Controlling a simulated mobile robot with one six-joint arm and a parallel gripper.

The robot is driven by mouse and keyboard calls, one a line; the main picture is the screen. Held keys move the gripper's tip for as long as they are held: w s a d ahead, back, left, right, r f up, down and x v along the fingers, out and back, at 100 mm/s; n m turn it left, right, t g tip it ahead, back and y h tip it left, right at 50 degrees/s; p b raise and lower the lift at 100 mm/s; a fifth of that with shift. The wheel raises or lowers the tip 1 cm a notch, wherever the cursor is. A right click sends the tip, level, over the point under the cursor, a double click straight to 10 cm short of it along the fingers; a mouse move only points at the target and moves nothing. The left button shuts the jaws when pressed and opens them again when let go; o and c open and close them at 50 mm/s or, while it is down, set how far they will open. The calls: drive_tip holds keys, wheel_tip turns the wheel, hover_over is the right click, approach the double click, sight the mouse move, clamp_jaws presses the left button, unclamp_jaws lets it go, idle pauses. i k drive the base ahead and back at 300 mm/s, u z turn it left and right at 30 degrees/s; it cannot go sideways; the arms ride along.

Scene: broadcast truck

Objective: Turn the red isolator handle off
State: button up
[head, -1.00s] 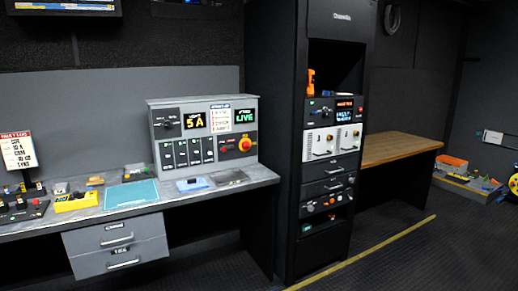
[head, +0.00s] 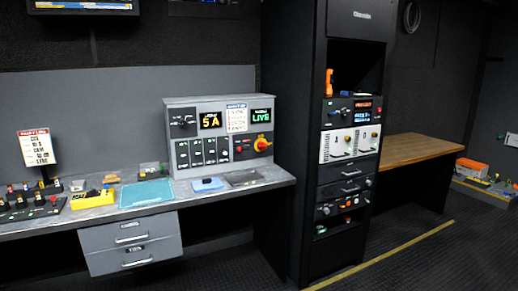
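The red isolator handle (head: 262,144) is a red knob on a yellow round plate at the lower right of the grey control panel (head: 222,104). The panel stands upright at the back of the grey desk (head: 170,199). Whether the handle points to on or off is too small to tell. My gripper is not in view.
On the desk lie a teal mat (head: 147,193), a yellow box (head: 95,199) and a blue pad (head: 207,184). Drawers (head: 130,241) hang below. A tall black rack (head: 349,92) stands right of the desk, with a wooden table (head: 413,149) beyond. The floor in front looks clear.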

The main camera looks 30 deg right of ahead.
sight(261, 145)
drive_tip(key=i, duration=0.95)
drive_tip(key=z, duration=0.05)
